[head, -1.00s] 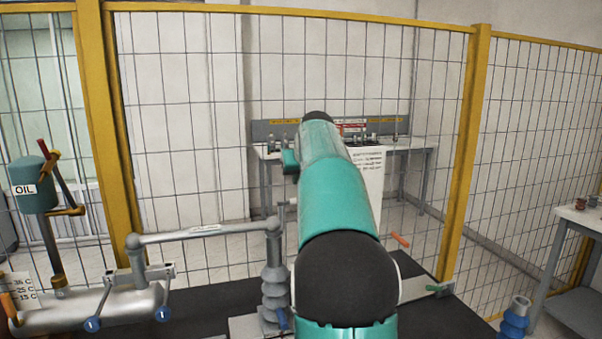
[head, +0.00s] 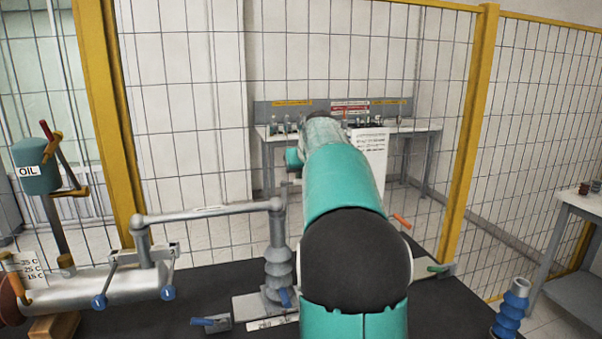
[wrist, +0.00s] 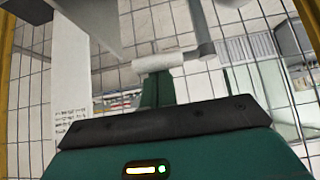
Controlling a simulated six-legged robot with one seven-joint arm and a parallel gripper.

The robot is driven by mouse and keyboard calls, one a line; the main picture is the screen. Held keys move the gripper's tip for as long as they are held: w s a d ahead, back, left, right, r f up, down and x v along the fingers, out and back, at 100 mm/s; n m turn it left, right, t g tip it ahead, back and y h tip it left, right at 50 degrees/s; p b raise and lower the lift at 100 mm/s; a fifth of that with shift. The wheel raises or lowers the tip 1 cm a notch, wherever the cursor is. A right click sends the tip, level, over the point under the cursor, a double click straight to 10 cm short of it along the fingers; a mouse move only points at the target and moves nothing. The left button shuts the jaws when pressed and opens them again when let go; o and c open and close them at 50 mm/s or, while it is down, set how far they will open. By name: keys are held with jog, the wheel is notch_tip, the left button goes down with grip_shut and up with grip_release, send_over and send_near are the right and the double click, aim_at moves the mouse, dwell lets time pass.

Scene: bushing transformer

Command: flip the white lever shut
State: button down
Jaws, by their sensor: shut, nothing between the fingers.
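A white cylindrical handle (wrist: 163,62), which looks like the white lever's, lies across the upper middle of the wrist view. It joins a grey rod (wrist: 201,25) at its right. My gripper (wrist: 163,80) is shut and empty, its green fingers right below the handle in that view. The tips overlap or touch the handle; I cannot tell which. In the head view my teal arm reaches forward over the transformer and hides the gripper. I cannot make out the white lever there.
A grey pipe (head: 205,212) joins a ribbed bushing (head: 278,265) left of my arm. Blue-handled levers (head: 168,292), an orange handle (head: 402,221) and a blue bushing (head: 512,308) stand around. A yellow-framed mesh fence (head: 465,130) closes the back.

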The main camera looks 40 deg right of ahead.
aim_at(298, 181)
jog(key=shift+s, duration=0.15)
jog(key=s+a+m+g+h, duration=0.1)
jog(key=m+g, duration=0.1)
jog(key=m, duration=0.2)
jog(key=s+a+m+g+h, duration=0.1)
jog(key=a+m+g+h, duration=0.1)
jog(key=m+g, duration=0.1)
jog(key=s+a+m+g+h, duration=0.1)
jog(key=m+g, duration=0.2)
jog(key=m, duration=0.3)
jog(key=shift+a, duration=0.4)
jog(key=shift+w+a+m+g, duration=0.25)
jog(key=shift+a+m+g, duration=0.3)
jog(key=shift+a+m, duration=0.15)
jog(key=shift+w+a+m+g, duration=0.25)
jog(key=shift+a+m+g, duration=0.25)
jog(key=shift+a+m, duration=0.2)
jog(key=shift+w+a+m+g, duration=0.25)
jog(key=shift+a+m+g, duration=0.3)
jog(key=shift+a+m, duration=0.15)
jog(key=shift+w+a, duration=0.15)
jog(key=shift+w, duration=0.1)
